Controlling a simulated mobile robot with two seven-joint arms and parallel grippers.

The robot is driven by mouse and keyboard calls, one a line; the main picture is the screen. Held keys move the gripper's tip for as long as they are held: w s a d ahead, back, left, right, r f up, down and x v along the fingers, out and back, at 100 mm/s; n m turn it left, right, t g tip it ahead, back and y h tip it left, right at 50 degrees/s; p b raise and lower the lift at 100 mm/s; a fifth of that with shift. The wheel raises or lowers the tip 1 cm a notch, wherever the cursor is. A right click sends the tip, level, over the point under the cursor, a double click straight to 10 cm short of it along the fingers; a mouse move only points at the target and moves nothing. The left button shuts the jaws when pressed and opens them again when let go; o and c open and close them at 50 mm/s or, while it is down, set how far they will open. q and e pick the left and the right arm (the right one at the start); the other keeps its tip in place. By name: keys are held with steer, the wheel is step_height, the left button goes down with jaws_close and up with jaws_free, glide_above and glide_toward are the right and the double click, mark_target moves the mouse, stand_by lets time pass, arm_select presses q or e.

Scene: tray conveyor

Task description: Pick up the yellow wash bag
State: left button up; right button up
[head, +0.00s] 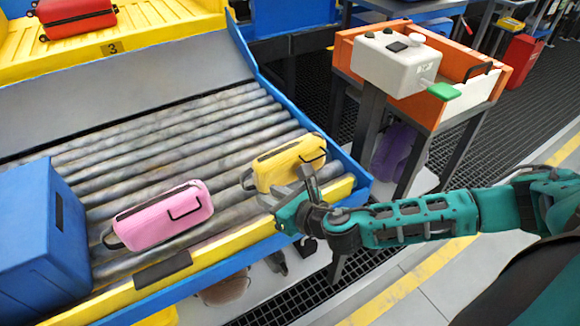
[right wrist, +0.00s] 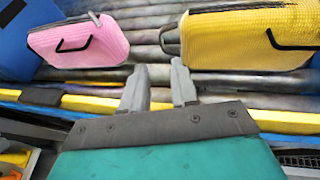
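The yellow wash bag (head: 287,163) lies on the roller conveyor near its right front corner, with a black handle on its side. In the right wrist view the yellow wash bag (right wrist: 245,40) fills the upper right. My right gripper (head: 290,188) is just in front of the bag, over the yellow front rail. In the right wrist view my right gripper (right wrist: 158,85) has its two grey fingers apart with nothing between them. The fingertips point to the gap left of the bag. My left gripper is not in view.
A pink wash bag (head: 163,215) lies left of the yellow one on the rollers (head: 180,140). A blue box (head: 42,235) stands at the left end. The conveyor has a blue and yellow front rail (head: 225,243). A grey control box (head: 396,62) stands at the back right.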

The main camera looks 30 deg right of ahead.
mark_target(244, 183)
steer(key=b+x, duration=0.3)
steer(key=x, duration=0.9)
steer(key=shift+w+a+f, duration=0.1)
steer(key=shift+w, duration=0.2)
jaws_close()
